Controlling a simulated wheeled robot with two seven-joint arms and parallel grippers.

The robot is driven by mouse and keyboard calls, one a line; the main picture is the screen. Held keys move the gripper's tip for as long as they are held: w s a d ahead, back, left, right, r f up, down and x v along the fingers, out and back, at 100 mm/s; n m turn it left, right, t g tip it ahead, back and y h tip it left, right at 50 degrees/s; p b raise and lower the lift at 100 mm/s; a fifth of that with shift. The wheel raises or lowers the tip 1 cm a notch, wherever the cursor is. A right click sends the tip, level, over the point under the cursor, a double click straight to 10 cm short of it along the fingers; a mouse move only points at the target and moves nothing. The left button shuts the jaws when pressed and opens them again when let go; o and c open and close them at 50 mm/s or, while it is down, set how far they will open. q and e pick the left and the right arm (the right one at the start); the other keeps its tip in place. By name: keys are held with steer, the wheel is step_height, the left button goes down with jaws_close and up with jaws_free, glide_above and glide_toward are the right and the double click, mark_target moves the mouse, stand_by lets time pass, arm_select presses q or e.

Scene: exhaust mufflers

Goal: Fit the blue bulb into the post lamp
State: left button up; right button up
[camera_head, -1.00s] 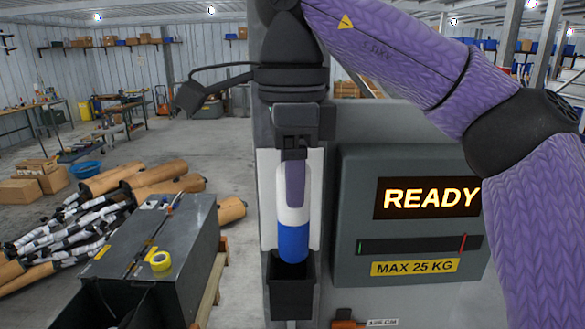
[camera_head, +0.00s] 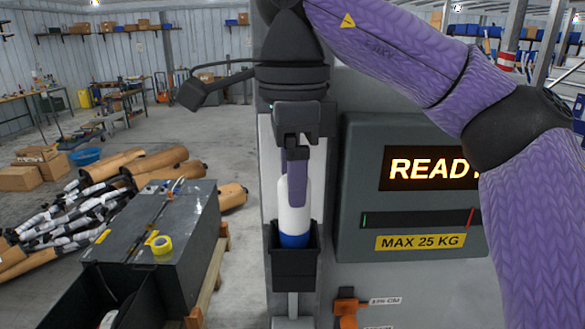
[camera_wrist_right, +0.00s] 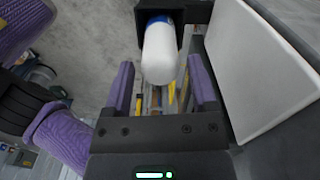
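A white cylinder with a blue lower end (camera_head: 294,212) stands upright in a black open-topped holder (camera_head: 296,270) on the front of the grey post. The holder's front wall hides its lowest part. I see no shape that is clearly a lamp. My right gripper (camera_head: 297,188) points down at the cylinder's top from above. In the right wrist view the two purple fingers of this gripper (camera_wrist_right: 162,85) are spread, with a gap on each side of the white cylinder (camera_wrist_right: 160,52). My left gripper is not in view.
A grey machine with a lit display (camera_head: 430,168) stands close on the right of the post. A dark metal box with yellow tape (camera_head: 161,244) is at the lower left. Mufflers (camera_head: 90,200) lie piled on the floor at left. An orange part (camera_head: 347,306) sits low on the right.

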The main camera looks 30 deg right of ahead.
steer(key=shift+o, duration=0.9)
step_height(320, 180, up, 10)
steer(key=p, duration=0.5)
steer(key=shift+w, duration=0.1)
steer(key=shift+f, duration=0.1)
